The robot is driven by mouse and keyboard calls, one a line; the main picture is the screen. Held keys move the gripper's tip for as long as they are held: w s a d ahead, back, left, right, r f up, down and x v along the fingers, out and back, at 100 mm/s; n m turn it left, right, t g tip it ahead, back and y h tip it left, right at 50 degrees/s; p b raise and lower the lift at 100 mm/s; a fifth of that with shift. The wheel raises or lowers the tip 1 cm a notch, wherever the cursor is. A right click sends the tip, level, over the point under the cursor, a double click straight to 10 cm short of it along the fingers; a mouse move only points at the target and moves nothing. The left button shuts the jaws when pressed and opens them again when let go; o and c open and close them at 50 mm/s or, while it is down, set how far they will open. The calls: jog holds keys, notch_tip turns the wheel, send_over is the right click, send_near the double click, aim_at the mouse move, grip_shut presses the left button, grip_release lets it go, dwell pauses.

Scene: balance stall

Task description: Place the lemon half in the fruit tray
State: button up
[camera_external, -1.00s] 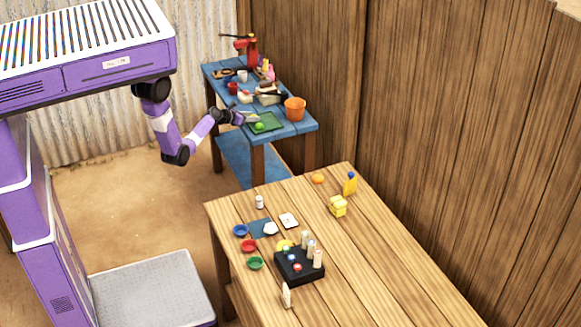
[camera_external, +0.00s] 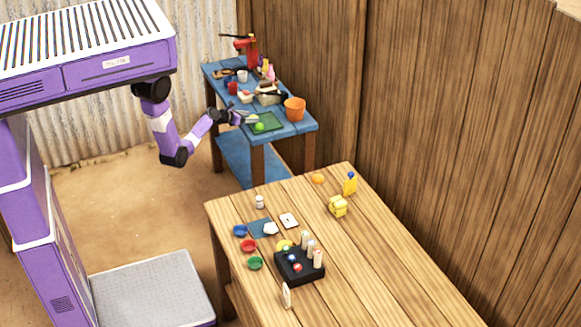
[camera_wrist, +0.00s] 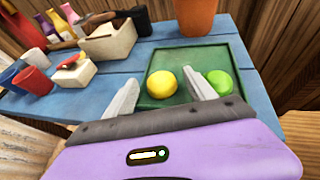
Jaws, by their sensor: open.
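The green fruit tray (camera_wrist: 183,61) lies on the blue table; it also shows in the external view (camera_external: 271,120). The yellow lemon half (camera_wrist: 162,84) appears to lie in the left part of the tray, its round yellow side towards the camera. I cannot make it out in the external view. A green lime-like fruit (camera_wrist: 220,82) is in the tray to its right, just beyond my right finger. My gripper (camera_wrist: 163,77) is open, its fingers apart on either side of the lemon half in the picture, with gaps at both sides. My gripper (camera_external: 249,117) is at the tray's left edge in the external view.
An orange bucket (camera_wrist: 197,14) stands behind the tray. A white box (camera_wrist: 108,42), red cup (camera_wrist: 32,80), smaller white box (camera_wrist: 72,73) and several bottles crowd the left and back of the table. A wooden wall is at the right. A wooden table (camera_external: 380,270) stands nearer.

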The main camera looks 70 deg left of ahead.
jog(key=v, duration=1)
jog(key=shift+s+r, duration=0.15)
jog(key=shift+s, duration=0.2)
jog(key=shift+d, duration=0.15)
jog(key=s+d+f+m, duration=0.2)
jog(key=s+d+m, duration=0.4)
jog(key=d+m, duration=0.25)
jog(key=s+d+f+m, duration=0.2)
jog(key=s+d+m, duration=0.4)
jog(key=d+m, duration=0.25)
jog(key=s+d+r+m+t+h, duration=0.2)
jog(key=s+d+r+m, duration=1.1)
jog(key=m, duration=0.9)
notch_tip(320, 180, up, 2)
jog(key=shift+s+d+h, duration=0.25)
jog(key=shift+d+h, duration=0.45)
jog(key=shift+d, duration=0.45)
